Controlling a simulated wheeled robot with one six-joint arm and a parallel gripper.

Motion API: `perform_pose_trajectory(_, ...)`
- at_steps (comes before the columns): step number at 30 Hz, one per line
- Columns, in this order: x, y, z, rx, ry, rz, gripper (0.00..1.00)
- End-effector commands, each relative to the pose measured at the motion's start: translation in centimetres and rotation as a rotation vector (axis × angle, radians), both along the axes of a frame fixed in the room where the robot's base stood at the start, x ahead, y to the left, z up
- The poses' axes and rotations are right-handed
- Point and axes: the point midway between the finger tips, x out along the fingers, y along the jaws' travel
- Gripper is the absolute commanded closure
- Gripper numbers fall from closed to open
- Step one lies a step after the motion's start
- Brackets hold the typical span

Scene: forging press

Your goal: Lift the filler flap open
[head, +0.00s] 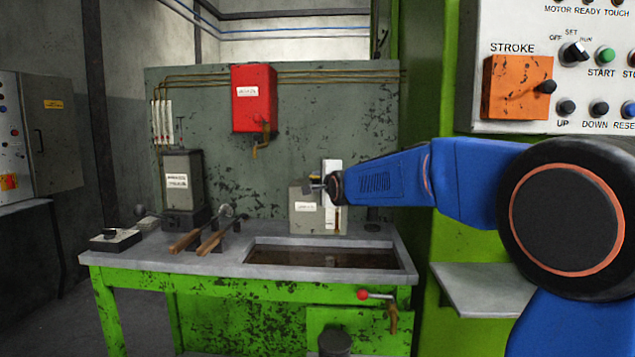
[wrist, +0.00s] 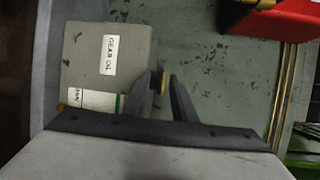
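The grey gear oil tank (head: 303,219) stands at the back of the bench, and its "GEAR OIL" face fills the upper left of the wrist view (wrist: 85,45). My gripper (head: 318,187) is at the tank's top edge, reaching in from the right. In the wrist view my gripper's fingers (wrist: 163,80) stand close together. A small brass-coloured piece (wrist: 163,83) shows between their tips, just past the tank's top edge. It may be part of the filler flap; whether the fingers press on it is unclear. I cannot make out the flap itself or whether it is raised.
A red box (head: 254,90) with a brass tap hangs on the panel above left. A grey canister (head: 183,185) and wooden-handled tools (head: 200,237) are on the bench left. A sunken tray (head: 330,270) lies in front of the tank. The control panel is at upper right.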

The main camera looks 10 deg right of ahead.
Motion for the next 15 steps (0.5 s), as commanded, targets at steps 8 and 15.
perform_pose_trajectory(8,-0.03,0.00,-0.01,0.000,0.000,0.000,1.00)
perform_pose_trajectory(15,-0.04,0.00,-0.07,-0.001,0.001,0.000,1.00)
